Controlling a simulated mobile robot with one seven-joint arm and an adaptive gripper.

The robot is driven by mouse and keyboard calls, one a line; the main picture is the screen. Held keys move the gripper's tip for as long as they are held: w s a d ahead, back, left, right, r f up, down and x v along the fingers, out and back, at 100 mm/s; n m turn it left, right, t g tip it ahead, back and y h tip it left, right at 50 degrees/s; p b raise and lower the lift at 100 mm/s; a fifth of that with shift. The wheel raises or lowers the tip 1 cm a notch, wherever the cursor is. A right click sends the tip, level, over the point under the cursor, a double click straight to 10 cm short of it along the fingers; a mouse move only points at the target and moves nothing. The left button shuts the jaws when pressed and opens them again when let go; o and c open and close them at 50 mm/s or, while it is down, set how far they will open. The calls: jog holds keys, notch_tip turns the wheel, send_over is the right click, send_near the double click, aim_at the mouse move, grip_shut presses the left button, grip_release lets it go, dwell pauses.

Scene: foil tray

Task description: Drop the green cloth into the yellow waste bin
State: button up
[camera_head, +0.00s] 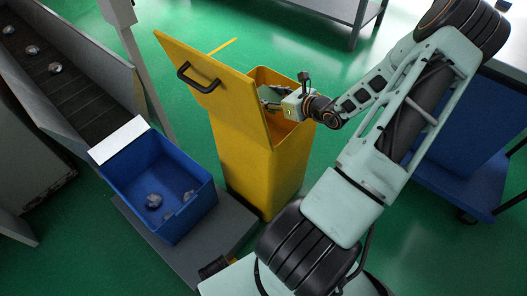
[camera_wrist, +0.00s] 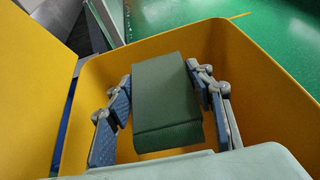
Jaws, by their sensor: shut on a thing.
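The yellow waste bin (camera_head: 240,150) stands upright on the floor with its lid (camera_head: 205,80) tipped open on the left. In the wrist view its rim (camera_wrist: 245,40) surrounds my gripper. My gripper (camera_head: 272,102) is at the bin's mouth, and its two fingers (camera_wrist: 165,108) are shut on the folded green cloth (camera_wrist: 166,95). The cloth lies between the blue finger pads, over or inside the bin opening. In the head view the cloth is mostly hidden by the lid and my gripper. The bin's bottom is not visible.
A blue crate (camera_head: 200,222) with several crumpled foil pieces stands left of the bin, below a conveyor (camera_head: 85,100). A blue cart (camera_head: 455,170) is at the right. Green floor (camera_head: 215,28) is free behind the bin.

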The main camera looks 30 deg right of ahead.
jog(key=shift+f, duration=0.5)
jog(key=o, duration=1.2)
jog(key=shift+o, duration=0.2)
jog(key=v, duration=1.2)
